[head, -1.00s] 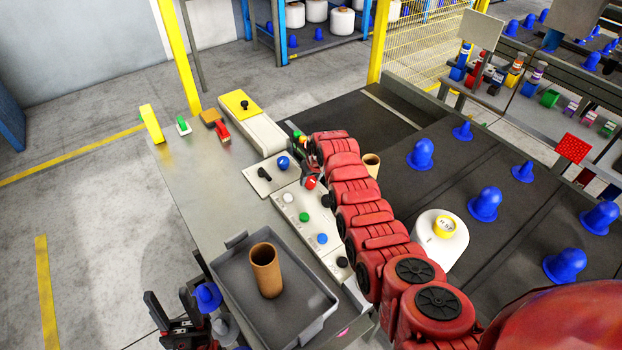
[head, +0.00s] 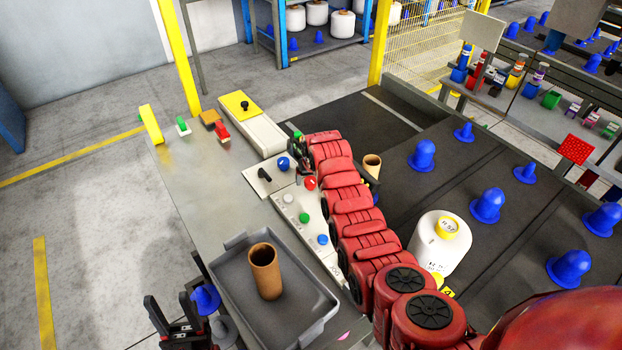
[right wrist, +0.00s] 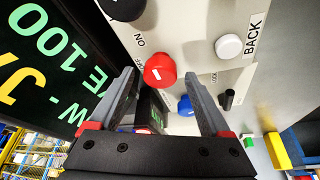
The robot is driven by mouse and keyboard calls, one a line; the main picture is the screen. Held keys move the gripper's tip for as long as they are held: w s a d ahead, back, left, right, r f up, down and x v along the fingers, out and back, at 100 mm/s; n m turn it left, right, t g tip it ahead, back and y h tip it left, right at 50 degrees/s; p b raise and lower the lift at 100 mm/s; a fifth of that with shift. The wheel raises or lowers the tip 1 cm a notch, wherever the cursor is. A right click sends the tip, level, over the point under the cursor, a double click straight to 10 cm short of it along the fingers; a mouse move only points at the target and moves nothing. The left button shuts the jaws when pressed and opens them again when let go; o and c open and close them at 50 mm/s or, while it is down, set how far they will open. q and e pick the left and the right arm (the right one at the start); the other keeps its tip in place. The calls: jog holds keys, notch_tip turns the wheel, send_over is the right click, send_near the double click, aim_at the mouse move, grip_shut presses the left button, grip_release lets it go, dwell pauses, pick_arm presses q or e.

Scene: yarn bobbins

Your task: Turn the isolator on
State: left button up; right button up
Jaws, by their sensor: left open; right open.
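A red knob (right wrist: 159,69) with a short white mark sits on the pale control panel (right wrist: 190,20); it also shows in the head view (head: 310,183). The letters ON and a partly hidden OFF are printed beside it, so it looks like the isolator. My right gripper (right wrist: 161,76) is open and empty, its fingertips on either side of the red knob in the picture; I cannot tell whether they touch it. In the head view my right gripper (head: 304,170) is small beside the panel. My left gripper (head: 170,312) is open and empty at the lower left.
A blue knob (right wrist: 186,105), a black lever (right wrist: 228,99) and a white button (right wrist: 228,46) labelled BACK are near. A dark screen (right wrist: 50,70) fills the wrist view's left. A grey tray (head: 318,303) holds a brown tube (head: 264,271). Blue cones stand right.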

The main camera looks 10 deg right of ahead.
jog(key=shift+r, duration=0.1)
jog(key=p+v, duration=0.5)
jog(key=v, duration=1.2)
jog(key=shift+r, duration=0.1)
